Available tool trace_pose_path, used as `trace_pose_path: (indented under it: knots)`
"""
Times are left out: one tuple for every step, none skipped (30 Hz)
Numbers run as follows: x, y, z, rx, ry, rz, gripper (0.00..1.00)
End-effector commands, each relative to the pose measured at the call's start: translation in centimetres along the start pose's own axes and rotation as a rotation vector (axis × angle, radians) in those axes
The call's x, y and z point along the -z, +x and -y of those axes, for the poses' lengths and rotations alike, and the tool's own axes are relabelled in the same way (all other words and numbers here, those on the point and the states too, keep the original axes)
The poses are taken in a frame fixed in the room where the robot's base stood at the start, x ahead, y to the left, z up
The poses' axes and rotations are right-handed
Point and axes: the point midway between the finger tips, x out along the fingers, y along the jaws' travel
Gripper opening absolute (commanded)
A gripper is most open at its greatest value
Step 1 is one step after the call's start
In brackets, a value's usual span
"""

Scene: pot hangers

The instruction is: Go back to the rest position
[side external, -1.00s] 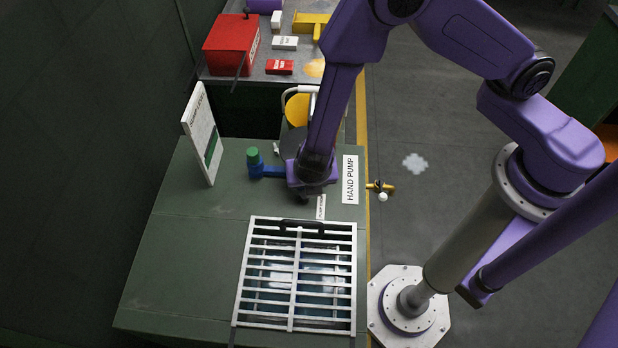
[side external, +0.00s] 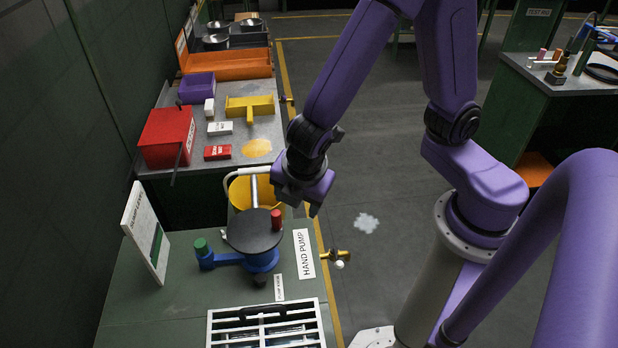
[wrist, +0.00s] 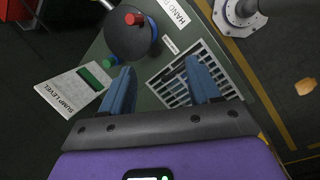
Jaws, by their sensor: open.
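My gripper (side external: 300,203) is raised above the bench near the hand pump, to the right of and over its round dark top. In the wrist view my gripper (wrist: 160,90) has its two blue fingers spread apart with nothing between them. The hand pump (side external: 253,232) has a dark disc with a red knob (side external: 277,220), a blue body and a blue arm ending in a green cap (side external: 201,246). It stands on the green bench (side external: 135,300) beside the HAND PUMP label (side external: 304,254). The pump also shows in the wrist view (wrist: 128,40).
A white grate (side external: 230,342) lies at the bench front. A sump level board (side external: 146,233) stands at the left. A yellow bucket (side external: 240,192) is behind the pump. A red box (side external: 166,138) and yellow piece (side external: 250,106) sit on the grey table. Open floor lies right of the bench.

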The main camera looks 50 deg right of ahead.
Motion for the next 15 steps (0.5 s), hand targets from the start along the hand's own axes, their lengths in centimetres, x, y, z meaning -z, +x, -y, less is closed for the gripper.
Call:
trace_pose_path:
  knots:
    - [-1.2,-1.3,0.8,0.011,0.074,-0.019,0.62]
    - [-1.8,-2.0,1.3,0.021,0.114,-0.027,0.62]
    - [-2.6,-2.8,2.1,0.037,0.169,-0.038,0.62]
    - [-3.2,-3.4,2.7,0.050,0.208,-0.046,0.62]
    - [-3.8,-4.0,3.3,0.062,0.248,-0.056,0.62]
    - [-4.6,-4.8,4.2,0.081,0.300,-0.068,0.62]
    - [-5.1,-5.3,4.9,0.096,0.338,-0.079,0.62]
    - [-5.7,-5.8,5.6,0.112,0.375,-0.088,0.62]
    - [-6.3,-6.5,6.5,0.133,0.423,-0.102,0.62]
    - [-6.8,-6.9,7.2,0.150,0.457,-0.111,0.62]
    - [-7.2,-7.3,7.9,0.166,0.487,-0.120,0.62]
    - [-7.7,-7.8,8.8,0.187,0.527,-0.133,0.62]
    - [-8.1,-8.2,9.4,0.202,0.552,-0.140,0.62]
    - [-8.4,-8.5,10.0,0.216,0.575,-0.149,0.62]
    - [-8.7,-8.8,10.7,0.234,0.602,-0.157,0.62]
